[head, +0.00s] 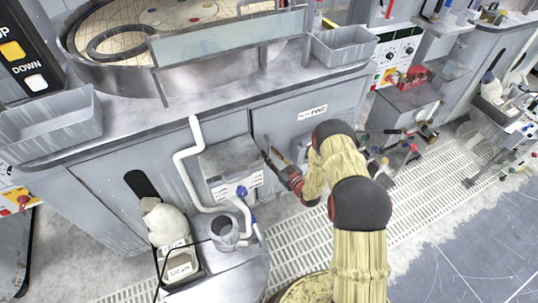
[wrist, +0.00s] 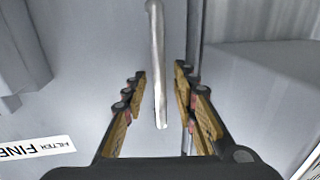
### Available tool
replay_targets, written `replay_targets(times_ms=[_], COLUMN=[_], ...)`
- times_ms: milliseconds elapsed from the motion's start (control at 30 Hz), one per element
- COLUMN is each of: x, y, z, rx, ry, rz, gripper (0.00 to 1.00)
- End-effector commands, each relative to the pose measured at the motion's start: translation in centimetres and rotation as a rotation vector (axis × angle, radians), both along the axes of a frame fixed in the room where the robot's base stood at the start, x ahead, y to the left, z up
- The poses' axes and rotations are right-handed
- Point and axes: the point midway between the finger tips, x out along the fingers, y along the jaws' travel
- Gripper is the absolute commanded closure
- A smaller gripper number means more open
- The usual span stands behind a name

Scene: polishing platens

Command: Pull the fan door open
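The grey cabinet front below the platen has a door panel (head: 335,95) with a small label, partly legible, ending in what looks like "TWO". I cannot read the word "fan" on it. In the wrist view a pale upright bar handle (wrist: 157,65) stands on a light grey panel (wrist: 95,65). My gripper (wrist: 160,78) is open, with one finger on each side of the bar and a gap visible on both sides. In the head view my gripper (head: 272,160) is at the cabinet front, and it and my arm hide part of the panel. The door looks closed.
A grey box (head: 230,160) stands just left of my gripper, beside a bent white pipe (head: 190,165). A cart with a grey cup (head: 225,230) is in front. A "FILTER FINE" label (wrist: 35,148) shows in the wrist view. Grated floor (head: 300,250) lies around my arm.

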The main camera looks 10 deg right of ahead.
Motion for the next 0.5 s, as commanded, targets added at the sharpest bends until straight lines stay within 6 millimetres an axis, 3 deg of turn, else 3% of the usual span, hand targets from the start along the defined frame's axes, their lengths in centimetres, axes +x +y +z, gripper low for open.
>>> replay_targets(times_ms=[400,500], x=[0.97,0.96], y=[0.36,0.35], z=[0.06,0.06], rx=[0.001,0.000], ry=[0.000,0.000], rz=[-0.001,-0.001], gripper=[0.72,0.77])
